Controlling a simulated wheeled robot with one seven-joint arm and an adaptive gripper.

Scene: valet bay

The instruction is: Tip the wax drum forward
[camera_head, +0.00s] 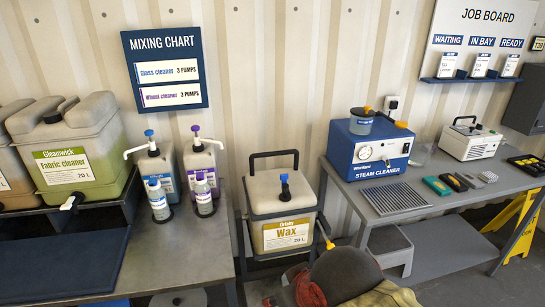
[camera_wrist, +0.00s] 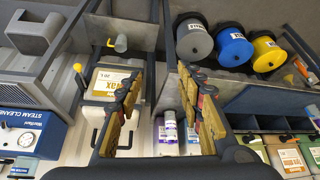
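The wax drum (camera_head: 285,232) is a pale box-shaped container with a gold "Wax 20 L" label. It stands upright in a dark frame, in the gap between the two benches. A black handle bar (camera_head: 273,154) rises behind it, and a blue-and-black cap sits on top. A yellow lever (camera_head: 327,236) is at its lower right. In the wrist view the drum's label (camera_wrist: 105,82) shows left of my gripper (camera_wrist: 161,72). My gripper is open, its fingers apart with nothing between them. It hangs before the drum and bottles, not touching the drum.
Pump bottles (camera_head: 201,165) and spray bottles stand on the left bench (camera_head: 180,245), beside the fabric cleaner drum (camera_head: 75,145). A steam cleaner (camera_head: 368,148) and brushes occupy the right bench (camera_head: 440,190). Grey, blue and yellow reels (camera_wrist: 232,45) show in the wrist view.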

